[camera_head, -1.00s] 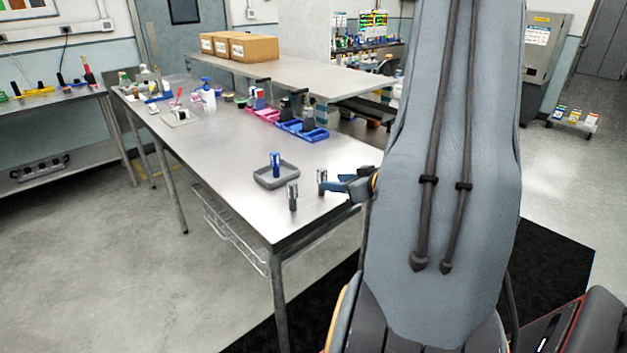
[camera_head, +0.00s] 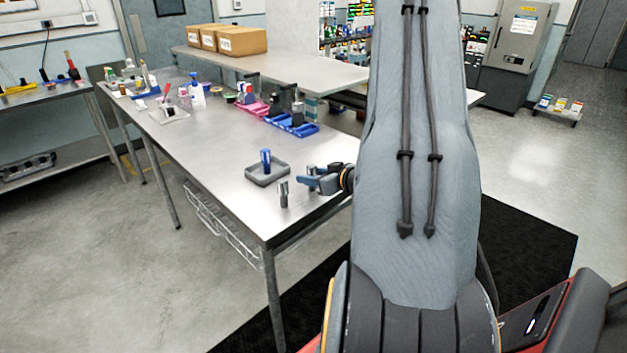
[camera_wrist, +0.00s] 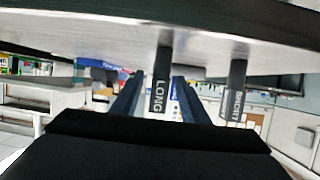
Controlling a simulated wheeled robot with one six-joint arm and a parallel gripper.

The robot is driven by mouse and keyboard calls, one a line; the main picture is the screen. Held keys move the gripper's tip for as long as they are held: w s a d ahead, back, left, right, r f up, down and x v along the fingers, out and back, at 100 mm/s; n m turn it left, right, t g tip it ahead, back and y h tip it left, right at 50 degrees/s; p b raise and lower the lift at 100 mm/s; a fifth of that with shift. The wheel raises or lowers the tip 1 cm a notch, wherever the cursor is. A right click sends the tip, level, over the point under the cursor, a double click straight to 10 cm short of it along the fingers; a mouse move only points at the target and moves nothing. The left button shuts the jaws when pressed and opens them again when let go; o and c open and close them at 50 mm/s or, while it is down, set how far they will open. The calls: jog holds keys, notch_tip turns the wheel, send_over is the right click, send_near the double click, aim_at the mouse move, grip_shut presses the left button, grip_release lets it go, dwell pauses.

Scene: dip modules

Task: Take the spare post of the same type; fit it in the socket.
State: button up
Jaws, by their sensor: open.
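In the head view, my gripper (camera_head: 306,183) reaches in from the right, low over the table's near end. A grey post (camera_head: 311,170) stands right at its fingers, partly hidden by them. A second grey post (camera_head: 283,194) stands nearer the front edge. A blue-topped post (camera_head: 265,158) stands upright in a grey tray (camera_head: 268,178). The wrist view appears upside down. There my gripper (camera_wrist: 158,80) is open, with a post marked LONG (camera_wrist: 161,85) between its fingers. A post marked SHORT (camera_wrist: 236,92) is outside them, to the right. I cannot make out a socket.
The steel table (camera_head: 220,170) is bare left of the tray. Blue bins (camera_head: 292,125) and a pink bin (camera_head: 250,107) stand farther back. A raised shelf with cardboard boxes (camera_head: 235,40) runs behind. The table's front edge is close to the posts.

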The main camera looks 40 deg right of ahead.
grip_shut()
